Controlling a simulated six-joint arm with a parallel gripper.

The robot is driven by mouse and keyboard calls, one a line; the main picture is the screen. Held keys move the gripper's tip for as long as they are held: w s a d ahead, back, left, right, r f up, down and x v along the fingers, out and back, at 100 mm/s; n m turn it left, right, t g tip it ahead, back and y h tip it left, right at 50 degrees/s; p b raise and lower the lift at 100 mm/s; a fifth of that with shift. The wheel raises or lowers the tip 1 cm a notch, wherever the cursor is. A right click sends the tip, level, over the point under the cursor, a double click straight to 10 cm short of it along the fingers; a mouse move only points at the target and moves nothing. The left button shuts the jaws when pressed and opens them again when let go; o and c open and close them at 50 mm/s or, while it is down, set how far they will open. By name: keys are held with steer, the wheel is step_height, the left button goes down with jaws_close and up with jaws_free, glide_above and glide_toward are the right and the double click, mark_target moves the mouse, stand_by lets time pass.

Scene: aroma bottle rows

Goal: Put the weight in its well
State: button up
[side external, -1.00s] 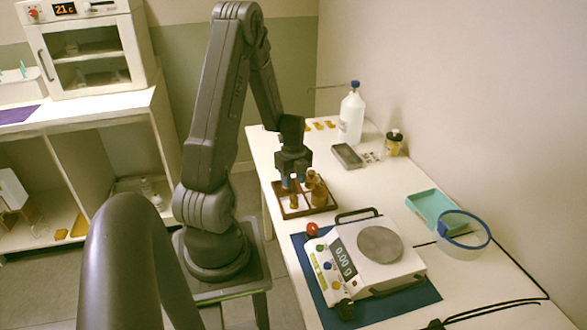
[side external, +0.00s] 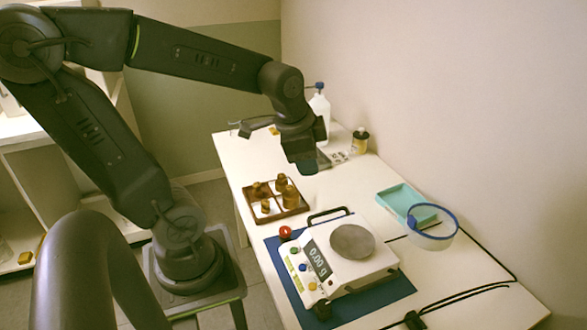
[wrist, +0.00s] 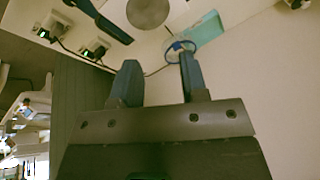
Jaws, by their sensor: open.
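My gripper (side external: 307,166) is open over the back part of the table. In the wrist view its two blue fingers (wrist: 158,66) are apart with nothing between them. A dark grey box (side external: 323,159) is partly hidden behind my gripper. Small pale pieces (side external: 338,157) lie just right of it, too small to tell which is the weight or where its well is. In the side view I cannot tell whether the fingers touch anything.
A brown divided tray (side external: 265,216) holds several amber bottles. The balance (side external: 357,268) reads 0.00 g on a blue mat (side external: 383,299). A teal tray (side external: 401,198) and a blue-rimmed clear bowl (side external: 430,237) stand at right. A white bottle (side external: 319,105) and a dark-capped jar (side external: 360,142) stand behind.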

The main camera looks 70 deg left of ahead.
steer(key=s+d+r+n+t, duration=0.1)
steer(key=s+d+n, duration=0.1)
steer(key=s+d, duration=0.1)
steer(key=s+d+r+n+h, duration=0.1)
steer(key=s+d+r+n, duration=0.1)
steer(key=s+d, duration=0.1)
steer(key=shift+d+r+n+t, duration=0.3)
steer(key=shift+d+t, duration=0.1)
steer(key=shift+d, duration=0.45)
stand_by(1.3)
